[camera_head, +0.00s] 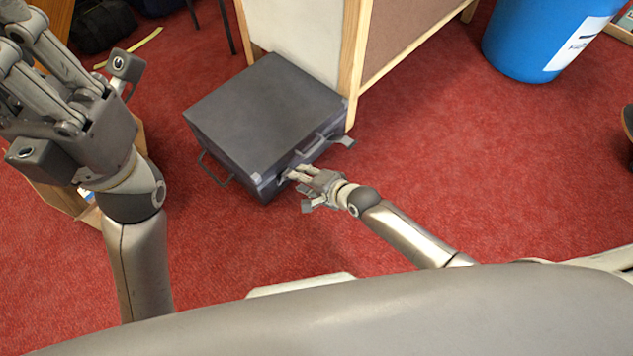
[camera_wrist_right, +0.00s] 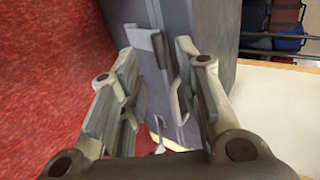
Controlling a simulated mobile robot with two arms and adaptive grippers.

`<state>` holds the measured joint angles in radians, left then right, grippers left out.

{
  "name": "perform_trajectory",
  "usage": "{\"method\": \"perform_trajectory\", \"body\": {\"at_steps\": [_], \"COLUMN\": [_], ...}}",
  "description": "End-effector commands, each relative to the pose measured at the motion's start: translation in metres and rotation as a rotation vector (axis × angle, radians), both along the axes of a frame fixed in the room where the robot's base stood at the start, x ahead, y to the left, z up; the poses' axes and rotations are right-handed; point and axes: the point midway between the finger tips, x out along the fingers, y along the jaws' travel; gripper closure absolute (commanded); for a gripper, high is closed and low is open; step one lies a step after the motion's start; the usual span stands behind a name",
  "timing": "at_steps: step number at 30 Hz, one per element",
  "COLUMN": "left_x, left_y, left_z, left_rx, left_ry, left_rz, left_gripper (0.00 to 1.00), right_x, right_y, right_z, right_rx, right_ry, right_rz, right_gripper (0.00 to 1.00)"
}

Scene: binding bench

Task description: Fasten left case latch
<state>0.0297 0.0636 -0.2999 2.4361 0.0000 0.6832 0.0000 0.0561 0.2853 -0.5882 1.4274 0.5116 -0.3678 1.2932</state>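The closed dark grey case (camera_head: 260,115) lies on the red carpet, with its handle (camera_head: 315,146) on the front side. One latch (camera_head: 343,141) near the case's right end sticks out from the front. My right gripper (camera_head: 297,178) is at the front side near the left end, covering the left latch area. In the right wrist view its fingers (camera_wrist_right: 155,90) are spread, with the case side (camera_wrist_right: 195,20) behind them. A pale flap (camera_wrist_right: 139,38) stands out there beyond the fingers; I cannot tell which latch it is. My left gripper (camera_head: 45,75) is raised at the left, away from the case; its fingertips are cut off.
A wooden-framed panel unit (camera_head: 352,70) stands close against the case's back and right. A blue bin (camera_head: 535,40) is at the upper right. A wooden box (camera_head: 70,195) is partly hidden behind my left arm. Carpet right of the case is free.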

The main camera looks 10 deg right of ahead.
Motion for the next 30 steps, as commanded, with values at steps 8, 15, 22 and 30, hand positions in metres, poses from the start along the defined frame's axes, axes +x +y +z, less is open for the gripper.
{"method": "perform_trajectory", "body": {"at_steps": [8, 15, 22, 30], "left_x": [0.000, 0.000, 0.000, 0.000], "left_y": [0.000, 0.000, 0.000, 0.000], "left_z": [0.000, 0.000, 0.000, -0.002], "left_rx": [0.000, 0.000, 0.000, 0.001], "left_ry": [0.000, 0.000, 0.000, -0.002], "left_rz": [0.000, 0.000, 0.000, 0.000], "left_gripper": [1.00, 1.00, 1.00, 1.00], "right_x": [-0.026, -0.036, -0.037, -0.034], "right_y": [-0.018, -0.026, -0.027, -0.033], "right_z": [0.021, 0.031, 0.032, 0.026], "right_rx": [0.000, 0.001, 0.000, -0.048], "right_ry": [0.000, -0.001, 0.000, -0.051], "right_rz": [0.000, 0.000, 0.000, 0.023], "right_gripper": [0.69, 0.69, 0.69, 0.92]}}
